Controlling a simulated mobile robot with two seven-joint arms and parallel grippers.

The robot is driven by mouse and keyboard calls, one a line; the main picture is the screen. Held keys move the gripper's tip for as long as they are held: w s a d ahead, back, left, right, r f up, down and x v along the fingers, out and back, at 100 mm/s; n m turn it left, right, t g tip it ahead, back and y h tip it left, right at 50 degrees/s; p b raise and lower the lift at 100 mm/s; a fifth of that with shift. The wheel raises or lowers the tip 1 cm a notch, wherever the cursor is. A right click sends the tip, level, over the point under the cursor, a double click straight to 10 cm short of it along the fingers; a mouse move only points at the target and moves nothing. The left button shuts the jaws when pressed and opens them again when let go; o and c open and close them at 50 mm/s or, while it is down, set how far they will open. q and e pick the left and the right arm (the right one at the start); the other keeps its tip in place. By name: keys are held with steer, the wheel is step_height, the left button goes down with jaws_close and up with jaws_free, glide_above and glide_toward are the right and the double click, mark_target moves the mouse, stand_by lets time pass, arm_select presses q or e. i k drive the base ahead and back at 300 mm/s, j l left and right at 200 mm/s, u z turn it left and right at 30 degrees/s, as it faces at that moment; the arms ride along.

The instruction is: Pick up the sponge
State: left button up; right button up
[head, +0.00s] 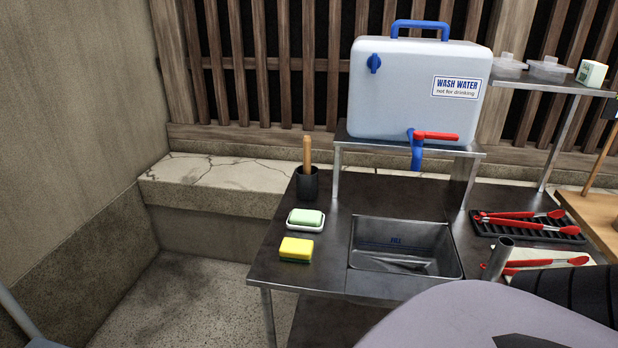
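The sponge (296,250) is a yellow block with a thin green layer on its underside. It lies flat on the left part of the dark metal counter (330,272), near the counter's left edge. Nothing covers it and no gripper is near it. Neither gripper's fingers show in the head view. A pale part of my own body with a black ribbed section fills the lower right corner.
A green soap bar (306,217) in a white dish lies just behind the sponge. A black cup (307,184) holds a wooden handle. The sink basin (405,262) is to the right, below the water container (418,92). Red tongs (520,214) lie farther right.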

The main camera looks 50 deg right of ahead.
mark_target(292, 249)
steer(key=i+j+z, duration=0.1)
steer(key=z, duration=0.35)
steer(key=i+j+z, duration=0.1)
steer(key=z, duration=0.3)
steer(key=j+z, duration=0.2)
steer(key=z, duration=0.25)
steer(key=j+z, duration=0.15)
steer(key=z, duration=0.3)
steer(key=j+z, duration=0.2)
steer(key=z, duration=0.2)
steer(key=i+j, duration=0.05)
